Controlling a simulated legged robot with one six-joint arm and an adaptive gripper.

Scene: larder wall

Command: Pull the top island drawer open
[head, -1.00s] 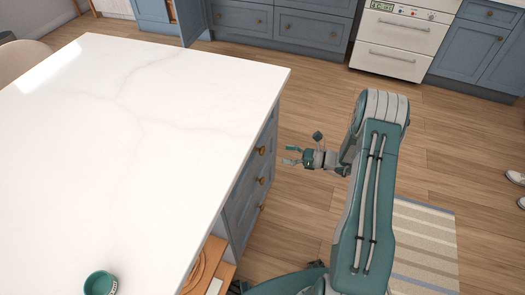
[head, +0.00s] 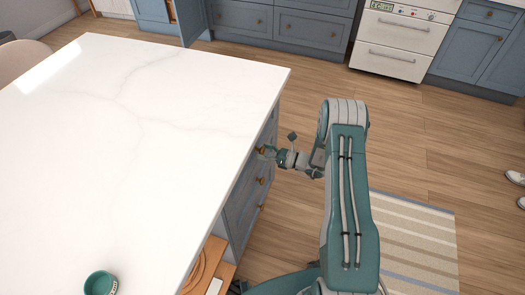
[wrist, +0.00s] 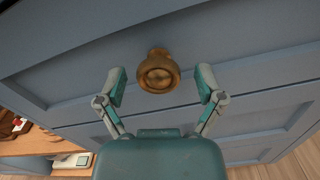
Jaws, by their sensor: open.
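The top island drawer (wrist: 235,50) has a blue-grey front with a round brass knob (wrist: 158,72). In the head view the drawer front is seen steeply from above, under the counter edge, and looks flush with the island. My gripper (wrist: 160,85) is open, with one finger on each side of the knob and a gap on both sides. In the head view my gripper (head: 265,152) is at the top knob, and its fingertips partly cover that knob.
The white island top (head: 150,120) overhangs beside my gripper. Two lower knobs (head: 262,181) sit below. An open shelf (head: 208,262) is at the near end. A teal bowl (head: 101,284) stands on the top.

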